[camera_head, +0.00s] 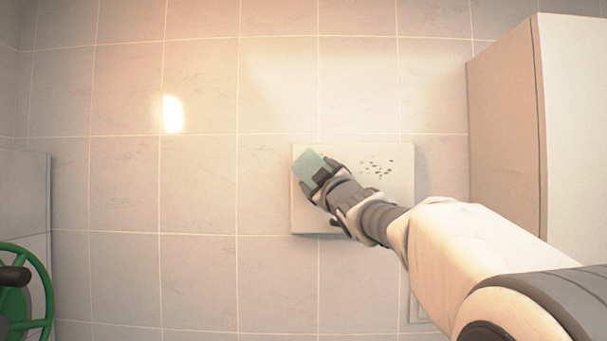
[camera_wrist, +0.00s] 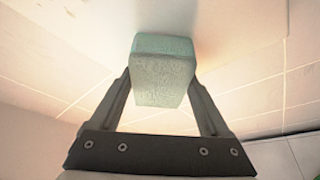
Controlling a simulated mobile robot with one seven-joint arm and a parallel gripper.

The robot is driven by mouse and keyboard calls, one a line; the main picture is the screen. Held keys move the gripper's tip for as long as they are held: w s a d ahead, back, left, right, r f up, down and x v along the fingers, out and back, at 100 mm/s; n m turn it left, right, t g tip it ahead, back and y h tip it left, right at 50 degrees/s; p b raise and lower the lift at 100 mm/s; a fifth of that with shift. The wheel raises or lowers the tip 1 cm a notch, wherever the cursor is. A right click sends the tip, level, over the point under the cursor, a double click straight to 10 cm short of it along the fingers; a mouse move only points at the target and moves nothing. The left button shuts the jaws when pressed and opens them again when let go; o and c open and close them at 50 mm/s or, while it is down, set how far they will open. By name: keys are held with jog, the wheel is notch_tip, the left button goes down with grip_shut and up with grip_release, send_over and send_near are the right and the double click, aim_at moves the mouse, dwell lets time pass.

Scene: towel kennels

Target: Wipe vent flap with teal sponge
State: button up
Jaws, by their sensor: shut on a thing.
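The teal sponge (camera_head: 311,168) is a pale teal block held at the end of my gripper (camera_head: 324,181). In the wrist view the sponge (camera_wrist: 163,75) sits between the two fingers of my gripper (camera_wrist: 163,90), which is shut on it. The vent flap (camera_head: 388,190) is a pale square panel on the tiled wall, with a patch of dark specks on its upper right. The sponge is over the flap's upper left, left of the specks. I cannot tell whether it touches the flap. My arm hides the flap's lower right part.
A white cabinet (camera_head: 505,120) stands out from the wall at the right. A green wheel (camera_head: 40,290) with a dark knob is at the lower left. The tiled wall (camera_head: 200,190) left of the flap is clear.

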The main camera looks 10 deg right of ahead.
aim_at(355, 175)
jog(key=shift+s+d+p, duration=0.25)
jog(key=shift+d+p, duration=0.25)
jog(key=shift+d, duration=0.8)
